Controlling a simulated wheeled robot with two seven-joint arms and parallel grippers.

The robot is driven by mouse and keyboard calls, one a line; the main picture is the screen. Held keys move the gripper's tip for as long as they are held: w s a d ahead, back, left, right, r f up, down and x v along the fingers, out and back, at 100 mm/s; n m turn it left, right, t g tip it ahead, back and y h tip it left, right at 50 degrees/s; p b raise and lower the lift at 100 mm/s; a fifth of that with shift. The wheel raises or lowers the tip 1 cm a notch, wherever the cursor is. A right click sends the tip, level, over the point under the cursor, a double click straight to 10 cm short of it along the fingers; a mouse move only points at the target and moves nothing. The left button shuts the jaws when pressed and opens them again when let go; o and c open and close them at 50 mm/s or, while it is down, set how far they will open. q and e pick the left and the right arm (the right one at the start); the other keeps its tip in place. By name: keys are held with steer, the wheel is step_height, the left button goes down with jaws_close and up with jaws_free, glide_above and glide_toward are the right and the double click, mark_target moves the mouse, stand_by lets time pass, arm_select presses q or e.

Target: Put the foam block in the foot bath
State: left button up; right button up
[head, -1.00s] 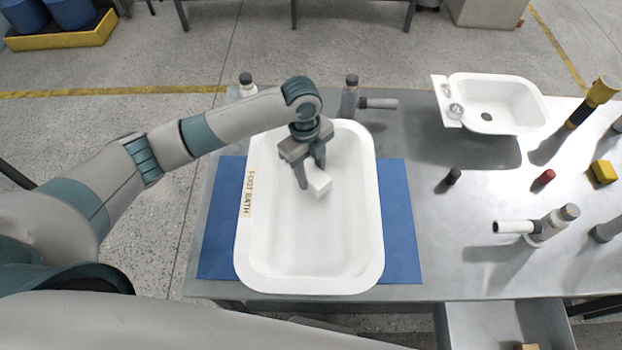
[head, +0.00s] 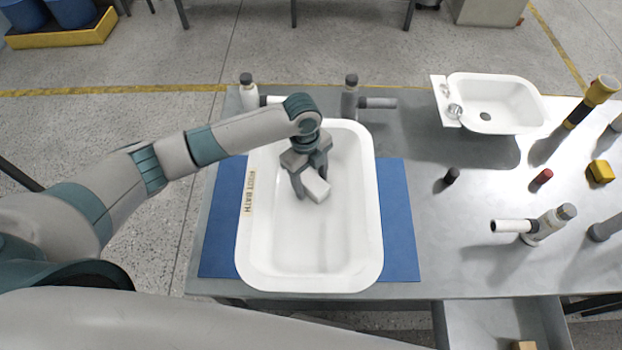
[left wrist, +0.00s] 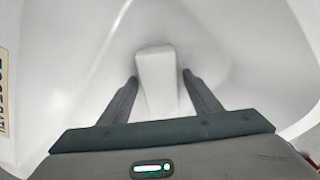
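The white foam block (head: 316,187) is inside the white foot bath (head: 311,278), towards its far end. The tub carries a FOOT BATH label on its left wall and sits on a blue mat (head: 400,225). My left gripper (head: 311,186) is low inside the tub, its fingers on either side of the block. In the left wrist view, the block (left wrist: 156,70) shows at the fingertips (left wrist: 160,78), with a narrow gap visible at the right finger. The gripper looks slightly open. Whether the block rests fully on the tub floor is hard to tell. My right gripper is out of view.
A small white basin (head: 520,108) stands at the back right. Grey pipe fittings (head: 350,98) stand behind the tub. A black peg (head: 452,175), a red peg (head: 542,178), a yellow block (head: 600,171) and another fitting (head: 545,225) are on the right.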

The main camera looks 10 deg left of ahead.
mark_target(308, 176)
arm_select(q)
steer(key=shift+r, duration=0.1)
steer(key=shift+w+r, duration=0.1)
steer(key=shift+r, duration=0.4)
step_height(308, 176, up, 11)
steer(key=a+b, duration=0.1)
steer(key=b, duration=0.2)
steer(key=shift+w+b, duration=0.3)
steer(key=shift+b, duration=0.1)
steer(key=shift+a, duration=0.15)
